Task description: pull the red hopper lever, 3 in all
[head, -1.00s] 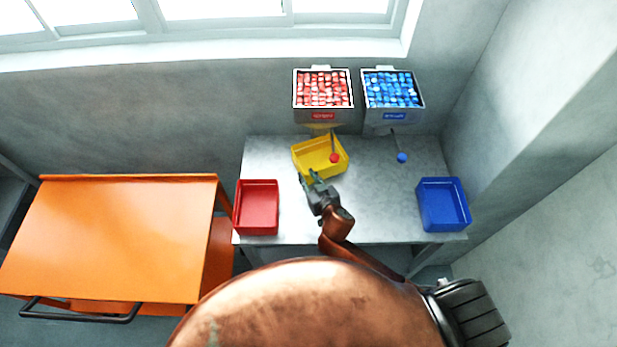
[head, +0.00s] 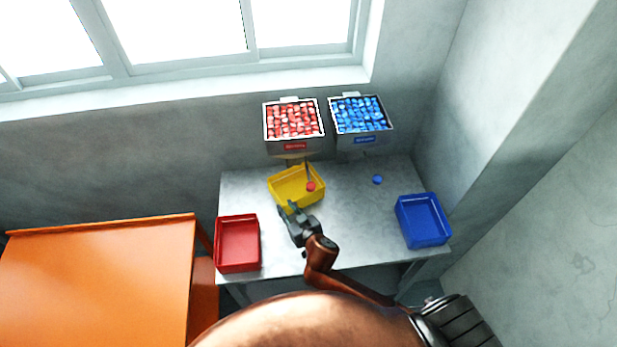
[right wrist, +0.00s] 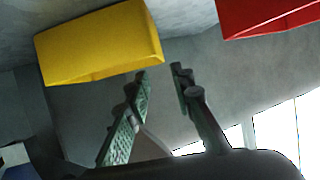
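The red hopper (head: 293,147), full of red pieces, hangs on the wall in the head view. Its lever ends in a red ball (head: 311,187), which shows over the yellow bin (head: 306,202). My right gripper (head: 287,207) is by the bin's near left corner, left of and nearer than the red ball. It is empty, with its fingers apart; in the right wrist view the gap (right wrist: 160,73) shows between the fingertips. The yellow bin (right wrist: 100,45) is at upper left there; the lever is not visible in that view. My left gripper is not in view.
The blue hopper (head: 362,143) with a blue lever ball (head: 377,180) is to the right. A red bin (head: 238,245) and a blue bin (head: 423,221) stand at the ends of the grey table (head: 350,235). An orange cart (head: 100,280) is at left.

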